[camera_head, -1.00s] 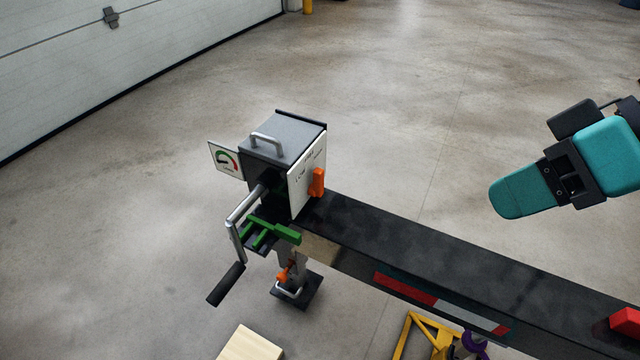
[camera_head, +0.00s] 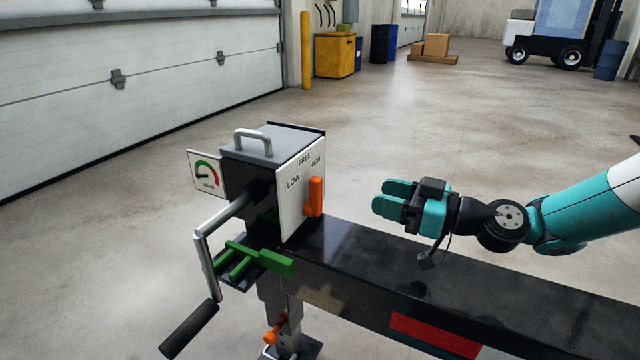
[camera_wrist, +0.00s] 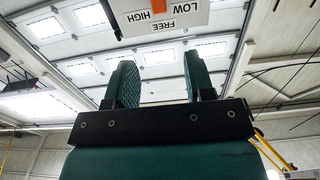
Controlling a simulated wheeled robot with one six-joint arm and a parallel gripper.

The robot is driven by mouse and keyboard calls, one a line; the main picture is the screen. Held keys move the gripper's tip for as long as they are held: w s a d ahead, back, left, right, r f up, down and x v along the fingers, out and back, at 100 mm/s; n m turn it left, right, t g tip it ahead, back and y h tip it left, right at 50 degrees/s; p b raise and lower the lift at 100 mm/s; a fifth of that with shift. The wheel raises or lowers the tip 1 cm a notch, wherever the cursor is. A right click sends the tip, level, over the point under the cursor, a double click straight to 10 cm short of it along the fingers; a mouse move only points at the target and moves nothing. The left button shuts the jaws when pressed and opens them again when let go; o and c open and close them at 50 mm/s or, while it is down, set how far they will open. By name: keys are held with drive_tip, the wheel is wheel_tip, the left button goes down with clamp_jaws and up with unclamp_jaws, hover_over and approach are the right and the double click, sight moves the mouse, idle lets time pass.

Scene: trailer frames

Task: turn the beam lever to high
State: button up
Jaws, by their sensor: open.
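The orange beam lever (camera_head: 314,197) stands out from the white label plate (camera_head: 291,206) on the grey gearbox (camera_head: 270,147) at the beam's left end. LOW, FREE and HIGH are printed on the plate; the lever looks roughly upright, but its exact setting is unclear. My gripper (camera_head: 384,198) is right of the lever, above the beam, its fingers pointing left toward it with a gap between. In the wrist view the open, empty fingers (camera_wrist: 160,82) frame clear space; part of the orange lever (camera_wrist: 158,6) and the plate (camera_wrist: 135,22) show at the top edge.
A crank with a black handle (camera_head: 188,329) hangs at the gearbox's left. Green bars (camera_head: 262,260) sit below the box, and a load gauge (camera_head: 206,175) is on its left side. The black beam (camera_head: 440,270) runs right beneath my arm. The floor behind is open.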

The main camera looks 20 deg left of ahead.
sight(305, 175)
drive_tip(key=a, duration=0.9)
drive_tip(key=w+a, duration=0.1)
drive_tip(key=a, duration=0.3)
drive_tip(key=shift+a, duration=0.25)
clamp_jaws()
